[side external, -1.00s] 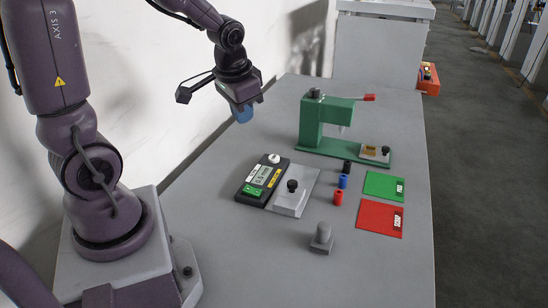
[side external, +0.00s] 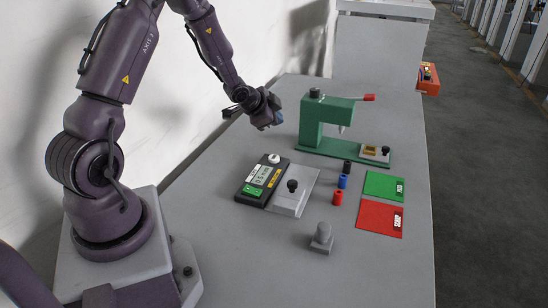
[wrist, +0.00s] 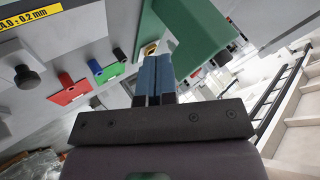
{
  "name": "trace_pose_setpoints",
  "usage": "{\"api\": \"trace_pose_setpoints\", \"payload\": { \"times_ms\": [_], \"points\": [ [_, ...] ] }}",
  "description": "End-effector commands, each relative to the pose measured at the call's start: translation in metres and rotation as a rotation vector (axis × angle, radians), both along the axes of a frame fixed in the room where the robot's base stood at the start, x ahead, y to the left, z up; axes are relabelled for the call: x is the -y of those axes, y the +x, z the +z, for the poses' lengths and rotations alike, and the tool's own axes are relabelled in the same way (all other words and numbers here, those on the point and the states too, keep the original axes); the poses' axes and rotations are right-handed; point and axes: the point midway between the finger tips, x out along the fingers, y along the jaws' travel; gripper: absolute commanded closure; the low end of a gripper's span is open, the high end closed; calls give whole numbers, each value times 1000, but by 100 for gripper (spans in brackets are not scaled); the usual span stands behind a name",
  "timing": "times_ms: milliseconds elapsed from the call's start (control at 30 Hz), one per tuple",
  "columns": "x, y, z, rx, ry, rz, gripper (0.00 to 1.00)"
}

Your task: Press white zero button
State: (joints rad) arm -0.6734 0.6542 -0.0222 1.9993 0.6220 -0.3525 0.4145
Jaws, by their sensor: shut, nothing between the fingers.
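The white button (side external: 274,158) is a round white cap at the far end of the dark gauge box (side external: 250,198). The box also has a small display (side external: 262,176), a green button (side external: 252,190) and a yellow label. My gripper (side external: 279,118), with blue fingers, is above and behind the box in the side view, apart from the white button and tilted toward the right. In the wrist view the fingers (wrist: 154,62) are together with nothing between them. The white button does not show in the wrist view.
A green press (side external: 311,125) with a red-tipped lever stands right of my gripper. A grey plate with a black knob (side external: 292,186) adjoins the gauge box. Small cylinders (side external: 343,181), a green pad (side external: 384,184), a red pad (side external: 378,219) and a grey block (side external: 321,239) are nearer or right.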

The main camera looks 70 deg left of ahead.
Motion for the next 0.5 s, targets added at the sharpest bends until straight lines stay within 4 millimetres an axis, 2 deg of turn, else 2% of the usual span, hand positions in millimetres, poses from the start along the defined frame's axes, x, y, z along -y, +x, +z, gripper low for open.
{"api": "trace_pose_setpoints", "payload": {
  "times_ms": [267, 500],
  "points": [
    [0, 0, -2, -2, -3, 2, 100],
    [1, 0, -25, -6, -5, 1, 100]
  ]
}}
